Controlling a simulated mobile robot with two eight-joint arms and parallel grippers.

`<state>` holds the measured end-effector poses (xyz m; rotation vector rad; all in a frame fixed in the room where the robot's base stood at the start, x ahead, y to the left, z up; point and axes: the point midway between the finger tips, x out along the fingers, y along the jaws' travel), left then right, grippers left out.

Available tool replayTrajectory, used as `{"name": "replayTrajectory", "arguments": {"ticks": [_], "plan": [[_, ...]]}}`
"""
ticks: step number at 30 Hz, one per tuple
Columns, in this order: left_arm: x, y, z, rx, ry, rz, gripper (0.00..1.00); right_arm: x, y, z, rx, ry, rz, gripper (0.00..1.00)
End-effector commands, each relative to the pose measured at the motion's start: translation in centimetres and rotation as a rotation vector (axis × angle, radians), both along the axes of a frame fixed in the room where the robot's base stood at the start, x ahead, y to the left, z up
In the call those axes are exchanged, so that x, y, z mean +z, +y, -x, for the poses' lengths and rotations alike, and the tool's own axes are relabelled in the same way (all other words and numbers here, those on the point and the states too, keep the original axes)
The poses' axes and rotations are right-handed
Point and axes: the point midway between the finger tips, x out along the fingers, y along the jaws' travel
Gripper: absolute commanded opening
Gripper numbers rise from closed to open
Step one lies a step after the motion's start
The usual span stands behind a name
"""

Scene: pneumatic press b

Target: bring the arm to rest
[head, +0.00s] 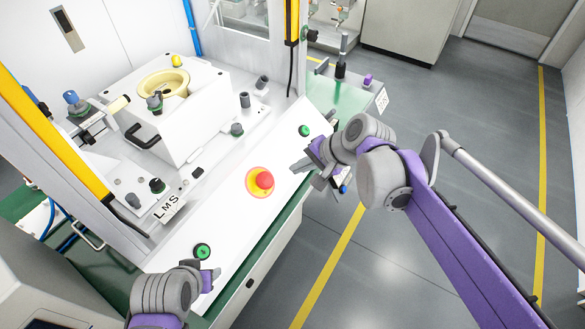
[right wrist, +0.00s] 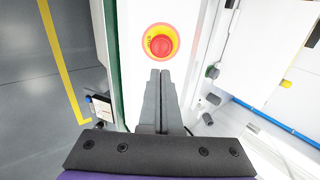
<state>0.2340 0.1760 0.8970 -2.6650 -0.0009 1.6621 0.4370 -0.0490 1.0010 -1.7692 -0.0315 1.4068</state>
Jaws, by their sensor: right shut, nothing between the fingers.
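My right gripper (head: 303,167) is over the right edge of the white control panel (head: 228,222), with its arm coming in from the right. In the right wrist view its two fingers (right wrist: 160,75) are shut together with nothing between them. They point toward the red emergency stop button (head: 262,180), which has a yellow surround; it also shows in the right wrist view (right wrist: 161,43). A gap shows between the fingertips and the button in that view. My left gripper (head: 208,279) is at the bottom of the head view, near a green button (head: 202,251); its finger opening is unclear.
Another green button (head: 304,130) sits at the panel's far end, close to my right gripper. The white press housing (head: 190,110) stands behind the panel, between yellow-fronted posts (head: 50,130). A green side table (head: 345,95) stands beyond. Grey floor (head: 480,150) lies open at right.

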Motion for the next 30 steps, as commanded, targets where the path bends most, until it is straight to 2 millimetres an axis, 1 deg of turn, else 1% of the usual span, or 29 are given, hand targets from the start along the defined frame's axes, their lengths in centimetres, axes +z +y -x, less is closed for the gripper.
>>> {"name": "replayTrajectory", "arguments": {"ticks": [15,17,18,20,23,27,30], "plan": [[0.0,0.0,0.0,0.0,0.0,0.0,0.5,0.1,0.0,0.0,0.0,0.0,0.0,0.0],[0.1,0.0,0.0,0.0,0.0,0.0,0.5,0.0,-0.2,0.3,0.004,-0.005,0.01,0.0],[0.2,0.0,0.0,0.0,-0.001,0.0,0.5,0.0,-0.5,0.8,0.011,-0.011,0.026,0.0],[0.4,0.0,-0.1,0.0,-0.002,0.0,0.5,-0.2,-1.2,2.0,0.032,-0.029,0.066,0.0],[0.9,0.0,-0.2,0.0,-0.004,0.0,0.5,-0.9,-3.2,5.3,0.09,-0.075,0.182,0.0],[1.9,0.0,-0.5,0.0,-0.009,0.0,0.5,-2.8,-6.9,10.9,0.207,-0.148,0.396,0.0],[2.4,0.0,-0.6,0.0,-0.012,0.0,0.5,-4.4,-9.2,14.4,0.292,-0.185,0.538,0.0]]}}
